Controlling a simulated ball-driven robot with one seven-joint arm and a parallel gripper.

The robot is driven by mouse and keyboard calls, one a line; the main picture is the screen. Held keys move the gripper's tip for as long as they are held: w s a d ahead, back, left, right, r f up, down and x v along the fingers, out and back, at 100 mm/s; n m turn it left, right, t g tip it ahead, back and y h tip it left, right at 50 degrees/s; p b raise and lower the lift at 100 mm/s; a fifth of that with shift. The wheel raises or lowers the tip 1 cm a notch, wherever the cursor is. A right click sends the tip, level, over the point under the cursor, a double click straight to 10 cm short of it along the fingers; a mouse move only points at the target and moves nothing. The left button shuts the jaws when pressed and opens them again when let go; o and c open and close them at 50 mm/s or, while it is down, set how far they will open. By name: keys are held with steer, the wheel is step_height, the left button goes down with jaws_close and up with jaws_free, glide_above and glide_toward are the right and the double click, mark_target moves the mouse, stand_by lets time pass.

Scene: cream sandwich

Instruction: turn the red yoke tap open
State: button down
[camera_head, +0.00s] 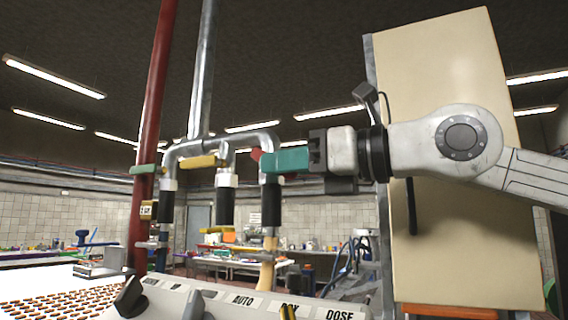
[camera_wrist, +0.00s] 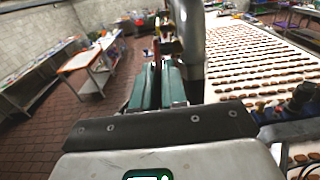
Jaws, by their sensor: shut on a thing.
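The red yoke tap (camera_head: 256,154) is on the rightmost drop of the branched metal pipe. Only a small red end of it shows, at the tips of my gripper's teal fingers; the rest is hidden. My gripper (camera_head: 272,160) reaches in level from the right and is shut on the tap. In the wrist view the two teal fingers of my gripper (camera_wrist: 160,82) point away, with only a narrow gap between them. Something reddish shows beyond their tips there, too small to make out.
A yellow handle (camera_head: 198,162) and a green handle (camera_head: 145,169) sit left of the tap. A red pipe (camera_head: 152,90) rises at the left. A cream cabinet (camera_head: 445,230) stands behind my arm. A control panel (camera_head: 235,303) lies below; a belt of biscuits (camera_wrist: 250,60) runs at the wrist view's right.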

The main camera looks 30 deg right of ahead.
steer(key=shift+w+f+t+y+b, duration=0.1)
steer(key=shift+f+t+y+b, duration=0.35)
steer(key=shift+b, duration=1.7)
steer(key=shift+f+b, duration=0.15)
steer(key=shift+b, duration=0.35)
steer(key=t+b, duration=0.1)
steer(key=b, duration=0.2)
steer(key=shift+w+a+f+y, duration=0.1)
steer(key=shift+f+y, duration=0.05)
steer(key=shift+y, duration=0.1)
steer(key=t+b, duration=0.1)
steer(key=b, duration=0.4)
steer(key=shift+w+a+f+y, duration=0.1)
steer(key=shift+w+f+y, duration=0.1)
steer(key=shift+y, duration=0.1)
steer(key=shift+t+b, duration=0.25)
steer(key=shift+b, duration=0.45)
steer(key=shift+r+y, duration=0.1)
steer(key=shift+y, duration=0.2)
steer(key=shift+r, duration=0.15)
steer(key=c, duration=1.3)
jaws_free()
